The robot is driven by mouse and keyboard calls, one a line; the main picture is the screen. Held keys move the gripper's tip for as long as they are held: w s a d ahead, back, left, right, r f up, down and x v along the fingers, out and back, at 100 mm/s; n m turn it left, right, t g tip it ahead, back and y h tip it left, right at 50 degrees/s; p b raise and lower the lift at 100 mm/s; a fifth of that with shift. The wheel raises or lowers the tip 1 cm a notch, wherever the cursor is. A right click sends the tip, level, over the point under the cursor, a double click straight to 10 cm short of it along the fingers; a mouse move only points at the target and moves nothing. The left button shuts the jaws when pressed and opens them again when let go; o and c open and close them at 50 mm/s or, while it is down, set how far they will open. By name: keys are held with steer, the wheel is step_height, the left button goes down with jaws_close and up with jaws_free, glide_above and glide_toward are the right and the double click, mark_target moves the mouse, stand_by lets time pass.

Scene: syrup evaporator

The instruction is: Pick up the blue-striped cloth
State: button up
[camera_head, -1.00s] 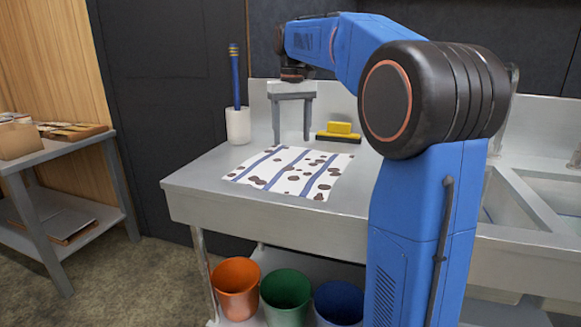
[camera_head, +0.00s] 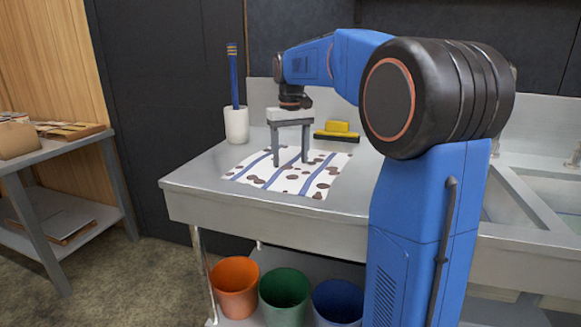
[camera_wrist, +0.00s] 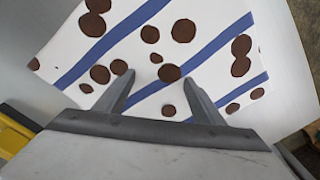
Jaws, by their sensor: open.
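The blue-striped cloth (camera_head: 262,182) lies flat on the left end of the steel counter in the head view. It is white with blue stripes and several dark brown spots, and it fills much of the wrist view (camera_wrist: 135,45). My gripper (camera_head: 291,162) points straight down over the far part of the cloth, with its two fingers apart and nothing between them. In the wrist view the fingertips (camera_wrist: 158,74) show against the cloth. I cannot tell whether they touch it.
Sinks (camera_head: 540,190) are at right. Orange (camera_head: 235,287), green (camera_head: 285,294) and blue (camera_head: 338,302) buckets stand below. A side table (camera_head: 50,150) is at left.

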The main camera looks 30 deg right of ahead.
steer(key=shift+f, duration=0.1)
jaws_close()
stand_by(0.3)
step_height(320, 180, up, 12)
stand_by(0.6)
step_height(320, 180, up, 9)
stand_by(0.5)
